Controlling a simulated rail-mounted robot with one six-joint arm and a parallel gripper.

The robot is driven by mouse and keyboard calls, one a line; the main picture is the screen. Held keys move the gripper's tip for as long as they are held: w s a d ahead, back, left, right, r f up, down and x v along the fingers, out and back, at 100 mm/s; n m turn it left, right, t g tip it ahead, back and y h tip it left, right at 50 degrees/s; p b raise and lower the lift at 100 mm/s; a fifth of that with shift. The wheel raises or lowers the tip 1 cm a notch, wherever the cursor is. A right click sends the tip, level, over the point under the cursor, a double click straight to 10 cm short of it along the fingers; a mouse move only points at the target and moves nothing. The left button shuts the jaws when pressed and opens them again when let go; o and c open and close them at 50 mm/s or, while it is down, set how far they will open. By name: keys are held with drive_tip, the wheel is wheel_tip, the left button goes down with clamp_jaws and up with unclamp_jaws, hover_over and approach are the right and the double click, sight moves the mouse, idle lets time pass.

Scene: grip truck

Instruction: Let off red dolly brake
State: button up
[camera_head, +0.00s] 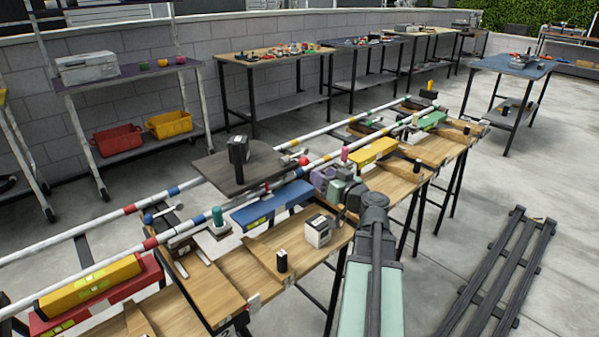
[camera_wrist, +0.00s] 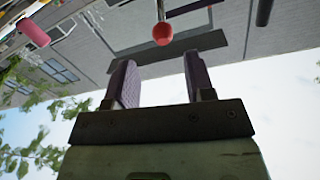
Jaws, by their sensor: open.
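A red ball knob (camera_head: 304,160) sits at the right side of the dark dolly board (camera_head: 225,172), beside the white rail. In the wrist view the red ball (camera_wrist: 163,34) is on the end of a thin rod, just beyond my fingertips and roughly centred between them. My gripper (camera_head: 322,177) is close to the knob, on its right in the head view. In the wrist view my gripper (camera_wrist: 160,65) is open, with two purple-grey fingers apart and nothing between them. The knob's base is partly hidden in the head view.
A pink cylinder (camera_head: 345,154) stands near my gripper and shows at upper left in the wrist view (camera_wrist: 33,33). A black box (camera_head: 238,149) stands on the dolly board. A blue block (camera_head: 272,205) and a yellow block (camera_head: 373,151) lie on the benches.

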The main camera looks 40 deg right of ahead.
sight(299, 161)
drive_tip(key=w, duration=1.1)
clamp_jaws()
